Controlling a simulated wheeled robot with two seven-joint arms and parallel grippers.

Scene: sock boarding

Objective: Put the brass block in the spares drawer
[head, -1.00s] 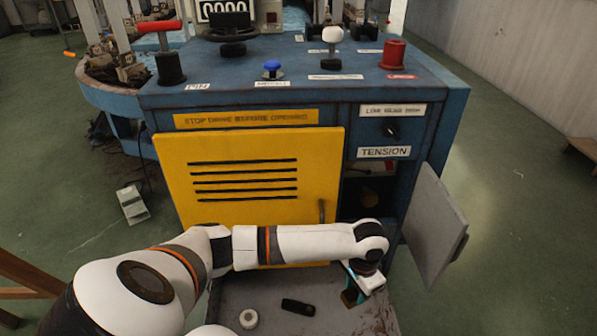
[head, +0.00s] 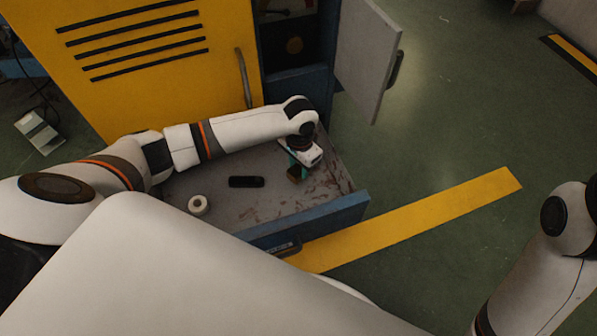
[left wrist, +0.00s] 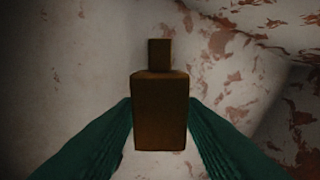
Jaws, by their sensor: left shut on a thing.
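The brass block (left wrist: 160,110) looks dark brown, with a narrower piece at one end. It is between the green fingers of my left gripper (left wrist: 160,135) in the left wrist view. In the head view my left gripper (head: 299,163) is over the right part of the open drawer (head: 312,220), shut on the block (head: 295,175). I cannot tell whether the block touches the drawer floor. My right gripper is out of view.
A white roll (head: 198,205) and a black object (head: 246,182) lie in the drawer, left of my left gripper. A grey door (head: 368,55) stands open at the right of the cabinet. The yellow panel (head: 140,60) is behind my arm.

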